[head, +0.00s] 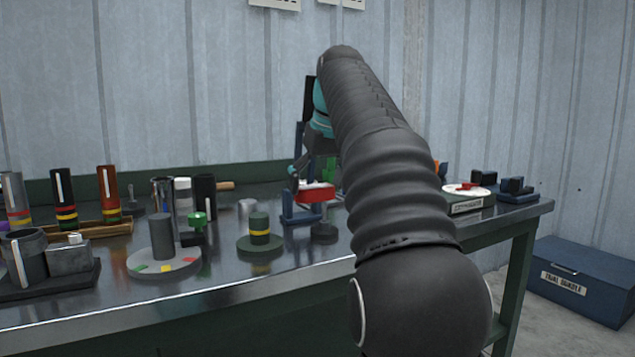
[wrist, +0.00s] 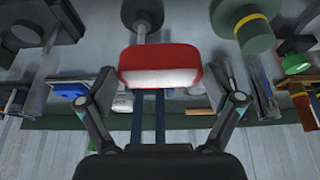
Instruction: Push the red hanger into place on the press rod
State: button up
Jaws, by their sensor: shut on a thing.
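The red hanger (head: 317,193) is a rounded red block. It sits between the fingers of my gripper (wrist: 161,80), which is shut on it; it also shows in the wrist view (wrist: 160,58). A grey rod with a dark round foot (head: 323,231) lies directly under the hanger in the head view; the rod also shows against the hanger's edge in the wrist view (wrist: 148,33). I cannot tell how far the rod is inside the hanger. The dark blue press frame (head: 287,206) stands beside it. My arm hides part of the press.
A green cylinder with a yellow band (head: 260,232) and a grey cylinder on a round plate (head: 162,238) stand to the left. A white round-topped fixture (head: 467,198) stands to the right. Striped tubes (head: 109,190) stand at the far left. The bench front is mostly clear.

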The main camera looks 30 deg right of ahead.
jog(key=shift+f+b, duration=0.65)
jog(key=shift+f, duration=0.4)
dwell(0.5)
jog(key=o, duration=0.8)
jog(key=shift+c, duration=0.2)
jog(key=shift+r, duration=0.1)
jog(key=v, duration=0.6)
jog(key=shift+r, duration=0.25)
jog(key=shift+s+r, duration=0.25)
jog(key=shift+r, duration=0.15)
